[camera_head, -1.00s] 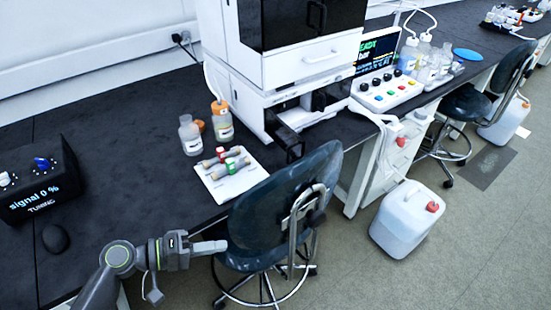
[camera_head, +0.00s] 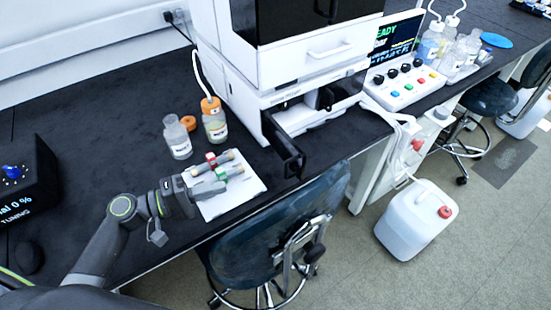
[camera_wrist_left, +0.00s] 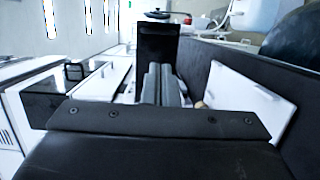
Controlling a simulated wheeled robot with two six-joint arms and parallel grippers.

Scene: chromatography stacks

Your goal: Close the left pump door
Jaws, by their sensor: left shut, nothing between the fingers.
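The white chromatography stack (camera_head: 310,65) stands on the dark bench. At its lower unit a black door (camera_head: 284,150) is swung open and sticks out toward the bench front. The upright black panel (camera_wrist_left: 157,45) ahead in the left wrist view looks like this door. My left gripper (camera_head: 222,187) is shut and empty, over the white tray and to the left of the door, apart from it. Its closed fingers (camera_wrist_left: 162,85) point toward the black panel in the left wrist view. My right gripper is not in view.
A white tray (camera_head: 250,190) with small fittings lies under the gripper. Two bottles (camera_head: 215,125) (camera_head: 178,140) stand behind it. A chair (camera_head: 285,225) is at the bench front. A control box (camera_head: 403,88) stands right of the stack.

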